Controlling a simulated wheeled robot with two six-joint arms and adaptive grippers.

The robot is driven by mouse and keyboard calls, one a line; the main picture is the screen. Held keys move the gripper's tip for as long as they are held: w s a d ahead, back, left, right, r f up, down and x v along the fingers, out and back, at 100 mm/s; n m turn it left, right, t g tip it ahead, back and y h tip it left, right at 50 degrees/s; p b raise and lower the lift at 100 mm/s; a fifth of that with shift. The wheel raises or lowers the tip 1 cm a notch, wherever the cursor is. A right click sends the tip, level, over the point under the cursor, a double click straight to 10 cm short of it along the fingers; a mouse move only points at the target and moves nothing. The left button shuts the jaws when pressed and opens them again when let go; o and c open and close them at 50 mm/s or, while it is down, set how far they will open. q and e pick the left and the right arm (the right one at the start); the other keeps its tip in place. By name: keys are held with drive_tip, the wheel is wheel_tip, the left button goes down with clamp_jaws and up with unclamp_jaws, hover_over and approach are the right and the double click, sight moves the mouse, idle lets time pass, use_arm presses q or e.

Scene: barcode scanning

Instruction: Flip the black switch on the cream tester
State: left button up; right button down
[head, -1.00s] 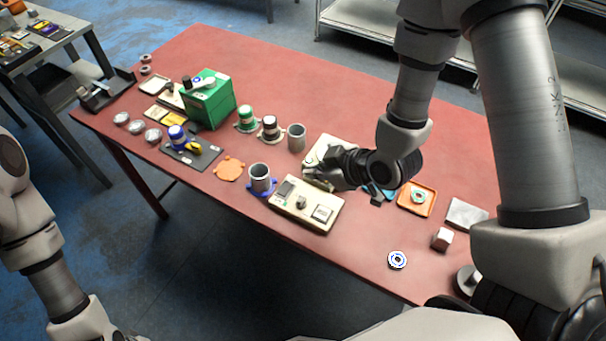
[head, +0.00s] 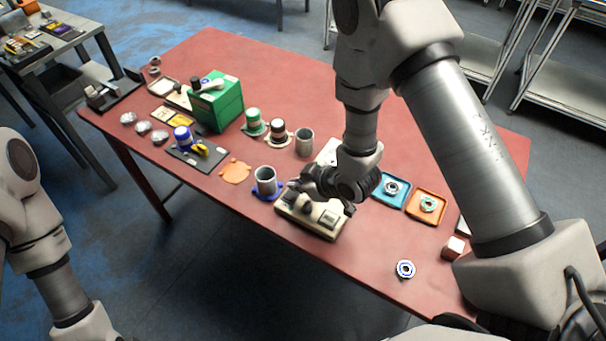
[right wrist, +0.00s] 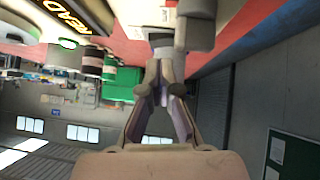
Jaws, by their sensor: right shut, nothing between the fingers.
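The cream tester (head: 324,233) sits near the front edge of the red table in the head view. It has a pale square button (head: 328,218) on its right part. My right gripper (head: 294,187) is low over the tester's left and back part. Its fingers are shut and empty, and they also show in the right wrist view (right wrist: 161,68). The gripper and its shadow cover the tester's middle, so I cannot make out the black switch clearly. In the wrist view a lit display (right wrist: 66,14) and a grey block (right wrist: 196,22) lie close beyond the fingertips. My left gripper is out of view.
Another grey cup (head: 304,141) and a green box (head: 218,103) stand behind. Blue (head: 378,190) and orange (head: 433,193) trays lie to the right.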

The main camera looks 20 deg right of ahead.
drive_tip(key=shift+w+d+f, duration=0.15)
drive_tip(key=shift+d+f, duration=0.05)
drive_tip(key=shift+f, duration=0.55)
drive_tip(key=shift+a+r, duration=0.1)
drive_tip(key=shift+f, duration=0.2)
drive_tip(key=shift+s+a+r, duration=0.1)
drive_tip(key=shift+s+a, duration=0.4)
drive_tip(key=shift+a, duration=0.05)
drive_tip(key=shift+r, duration=0.1)
